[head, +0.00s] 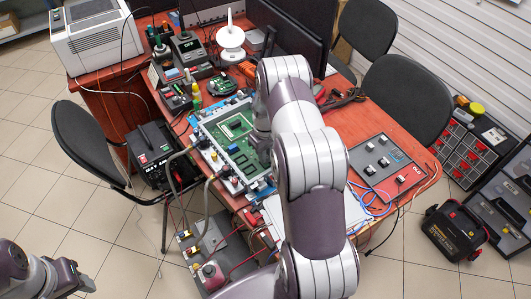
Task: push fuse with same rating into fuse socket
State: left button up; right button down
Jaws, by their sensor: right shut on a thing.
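My right arm reaches across the middle of the head view. Its gripper (258,138) is over the right side of a green circuit board (238,128) in a blue-and-white frame on the red table. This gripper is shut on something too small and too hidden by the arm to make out. I cannot tell any fuse or fuse socket apart at this size. A grey panel (372,152) with several dark sockets or switches lies on the table to the right of my arm. My left gripper (78,282) is low at the left, over the floor, far from the table.
A white printer (98,35), small instruments (186,48) and a white stand (230,42) fill the table's back. Monitors (292,35) stand behind my arm. Hoses and cables (205,205) hang at the front-left edge. Chairs (90,140) and a black-and-red case (452,232) stand around.

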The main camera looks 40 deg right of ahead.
jog(key=shift+f, duration=0.2)
dwell(0.5)
jog(key=shift+f+b, duration=0.25)
jog(key=shift+b, duration=0.05)
jog(key=shift+f, duration=0.35)
dwell(1.6)
jog(key=c, duration=0.8)
grip_release()
jog(key=shift+o, duration=0.2)
jog(key=shift+r, duration=0.1)
notch_tip(320, 180, up, 7)
jog(key=p, duration=0.5)
jog(key=shift+s, duration=0.1)
